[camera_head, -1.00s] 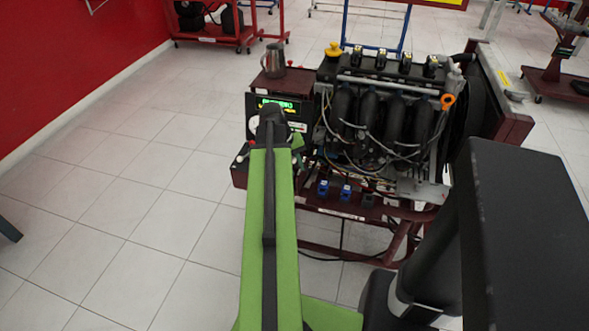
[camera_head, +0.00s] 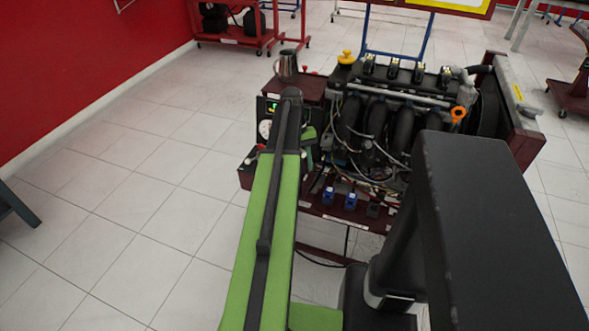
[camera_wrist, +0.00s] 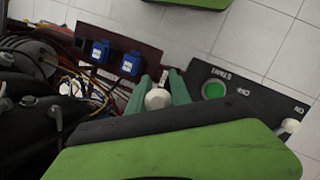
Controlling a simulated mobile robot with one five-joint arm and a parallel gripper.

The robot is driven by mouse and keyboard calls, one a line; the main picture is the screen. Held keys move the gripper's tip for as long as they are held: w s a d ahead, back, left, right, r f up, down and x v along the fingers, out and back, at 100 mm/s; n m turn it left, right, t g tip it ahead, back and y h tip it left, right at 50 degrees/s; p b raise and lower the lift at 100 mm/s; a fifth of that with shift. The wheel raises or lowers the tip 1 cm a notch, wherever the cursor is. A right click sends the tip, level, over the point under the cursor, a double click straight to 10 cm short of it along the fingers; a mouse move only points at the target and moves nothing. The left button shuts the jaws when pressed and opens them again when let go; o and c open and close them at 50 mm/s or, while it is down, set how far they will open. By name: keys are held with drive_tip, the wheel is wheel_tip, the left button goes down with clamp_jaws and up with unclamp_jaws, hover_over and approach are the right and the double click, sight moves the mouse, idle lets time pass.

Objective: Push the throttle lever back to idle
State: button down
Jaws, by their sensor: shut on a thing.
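My gripper (camera_wrist: 158,88) shows in the wrist view as two green fingers. They stand one on each side of a pale round knob (camera_wrist: 158,99), which I take to be the throttle lever's knob, and are shut on it. The lever's shaft and slot are hidden by the fingers and the arm link. The dark control panel (camera_wrist: 247,99) with a green button (camera_wrist: 213,90) lies to the right of the fingers. In the head view the engine trainer (camera_head: 372,125) stands ahead, and my arm covers much of its control box; the lever cannot be made out there.
Blue components (camera_head: 348,200) sit on the stand's front rail, close to my arm. A metal jug (camera_head: 287,66) stands on the control box. A white-tipped switch (camera_wrist: 289,127) is at the panel's right end. Clear tiled floor (camera_head: 140,215) lies to the left.

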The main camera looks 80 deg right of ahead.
drive_tip(key=shift+w+d, duration=0.15)
drive_tip(key=c, duration=1.2)
unclamp_jaws()
drive_tip(key=shift+c, duration=0.2)
drive_tip(key=shift+r, duration=0.15)
drive_tip(key=p+v, duration=1.6)
drive_tip(key=v, duration=0.1)
